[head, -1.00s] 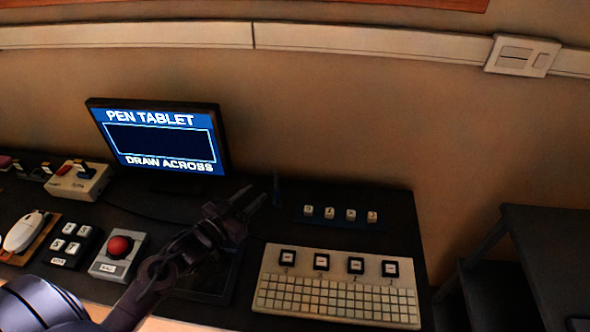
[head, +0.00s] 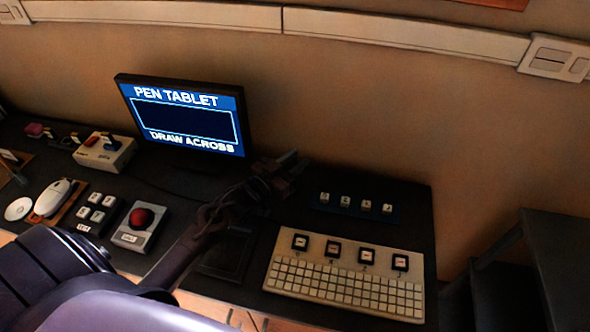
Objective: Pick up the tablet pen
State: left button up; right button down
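The tablet pen cannot be made out now; the place where a thin dark blue upright thing stood earlier is covered by my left gripper. My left gripper (head: 292,162) reaches to the back of the desk, just right of the monitor. Its fingers are dark and blurred against the desk, so I cannot tell whether they are open or around the pen. The dark pen tablet (head: 224,260) lies flat in front of the monitor, partly hidden by my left arm. The monitor (head: 185,118) reads "PEN TABLET" and "DRAW ACROSS". My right gripper is not in view.
A white keyboard panel (head: 345,291) and a blue strip of small keys (head: 356,212) lie to the right. A red button box (head: 141,224), a key block (head: 96,214), a mouse (head: 52,197) and a joystick box (head: 104,154) stand to the left. The wall is close behind.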

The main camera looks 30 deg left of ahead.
pick_arm(q)
grip_shut()
dwell(0.3)
